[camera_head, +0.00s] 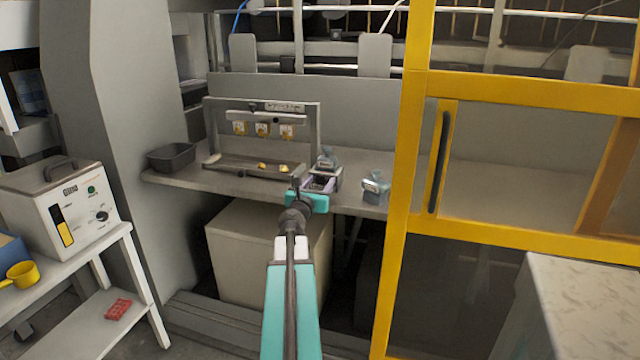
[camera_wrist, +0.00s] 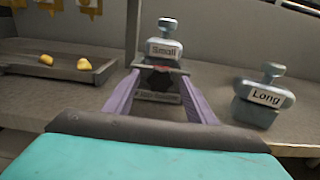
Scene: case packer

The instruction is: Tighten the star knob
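A dark knob-like part (camera_wrist: 158,82), probably the star knob, sits at the front of a grey block labelled "Small" (camera_wrist: 164,48) in the wrist view. The block also shows on the bench in the head view (camera_head: 327,160). My gripper (camera_wrist: 160,74) has two purple fingers spread apart, reaching toward the block with the dark part between them. A gap shows between the fingers and the dark part; contact at the tips is unclear. In the head view my gripper (camera_head: 322,183) is at the bench's front edge, partly hiding the block's base.
A similar block labelled "Long" (camera_wrist: 264,96) stands to the right on the bench (camera_head: 225,184). A framed rack with yellow pieces (camera_head: 262,130) and a dark bin (camera_head: 172,157) are to the left. A yellow door frame (camera_head: 408,180) stands to the right.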

